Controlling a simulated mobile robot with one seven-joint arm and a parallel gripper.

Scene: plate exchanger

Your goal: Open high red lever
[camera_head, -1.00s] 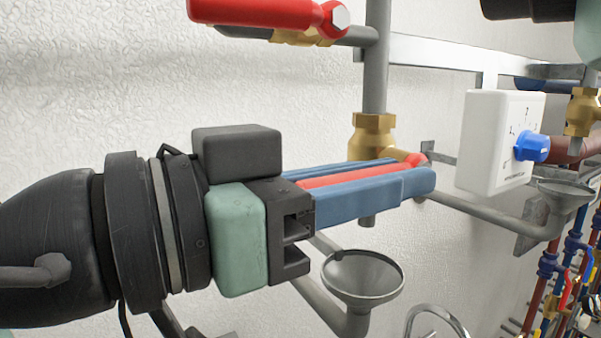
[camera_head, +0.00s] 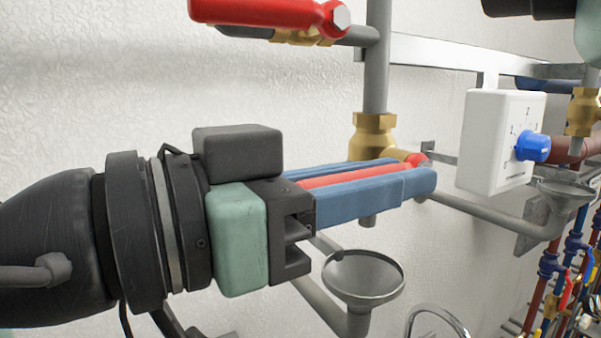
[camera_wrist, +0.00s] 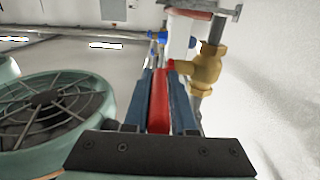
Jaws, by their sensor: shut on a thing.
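A red lever (camera_head: 352,177) lies between the two blue fingers of my gripper (camera_head: 418,172), which are shut on it. The lever lies along the fingers, and its far end meets a brass valve (camera_head: 373,137) on a vertical grey pipe. In the wrist view the red lever (camera_wrist: 159,100) runs between the blue fingers of my gripper (camera_wrist: 163,88), with the brass valve (camera_wrist: 207,68) to its right. Another red lever (camera_head: 268,12) sits higher, on a horizontal pipe at the top of the head view. My gripper is apart from that one.
A white box with a blue knob (camera_head: 533,148) is on the right. A grey funnel (camera_head: 363,278) stands below my gripper. Several coloured pipes with valves are at the lower right. A large green fan housing (camera_wrist: 45,118) shows in the wrist view. The wall (camera_head: 110,80) behind is bare.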

